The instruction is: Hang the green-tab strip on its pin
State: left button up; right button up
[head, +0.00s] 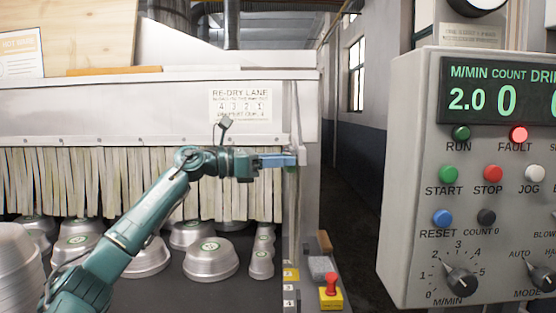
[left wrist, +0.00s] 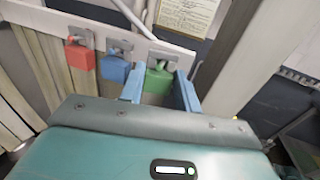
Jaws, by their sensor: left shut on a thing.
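In the left wrist view the green tab (left wrist: 157,82) of the strip is between the blue fingers of my left gripper (left wrist: 160,90), which is shut on it. The tab is close below a metal bracket (left wrist: 163,57) on the pale rail. I cannot tell whether its hole is around the pin. The strip below the tab is hidden by my gripper. My right gripper is not in view.
A red tab (left wrist: 80,56) and a blue tab (left wrist: 115,69) hang on the rail (left wrist: 60,22) left of the green one. Several metal pans (head: 210,262) stand below the curtain.

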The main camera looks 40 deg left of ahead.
pick_arm(q)
jog(key=o, duration=1.1)
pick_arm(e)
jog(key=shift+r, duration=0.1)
pick_arm(q)
jog(key=shift+s, duration=0.1)
jog(key=shift+b+v, duration=3.9)
jog(key=shift+v, duration=2.65)
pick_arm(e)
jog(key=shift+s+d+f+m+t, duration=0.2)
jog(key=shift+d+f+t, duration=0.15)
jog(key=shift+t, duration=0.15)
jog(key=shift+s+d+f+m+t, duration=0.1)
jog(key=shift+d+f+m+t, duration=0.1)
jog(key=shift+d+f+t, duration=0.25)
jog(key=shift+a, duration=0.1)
